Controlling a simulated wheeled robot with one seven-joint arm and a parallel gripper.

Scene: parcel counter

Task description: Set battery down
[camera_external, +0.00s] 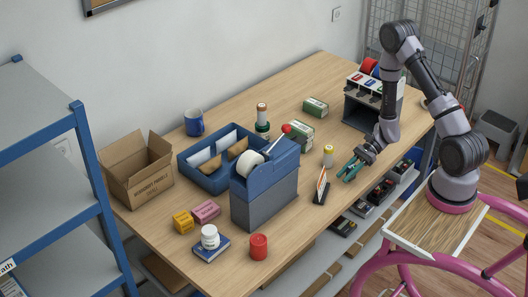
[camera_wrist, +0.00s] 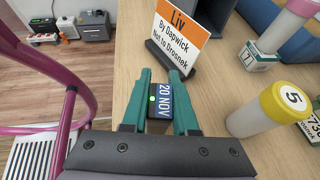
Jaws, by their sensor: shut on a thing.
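My gripper (camera_wrist: 163,88) is shut on the battery (camera_wrist: 160,102), a small dark block with a blue side reading "20 NOV" and a green light. The teal fingers press on both its sides. In the external view my gripper (camera_external: 350,170) is at the counter's front edge, and the battery is too small there to make out. I cannot tell whether the battery touches the counter (camera_external: 285,195).
An orange and white sign card (camera_wrist: 183,32) stands just ahead of the fingers. A yellow-capped cylinder marked 5 (camera_wrist: 262,112) is close on the right. The blue and grey dispenser (camera_external: 262,195) is further left. Some bare counter lies around the sign.

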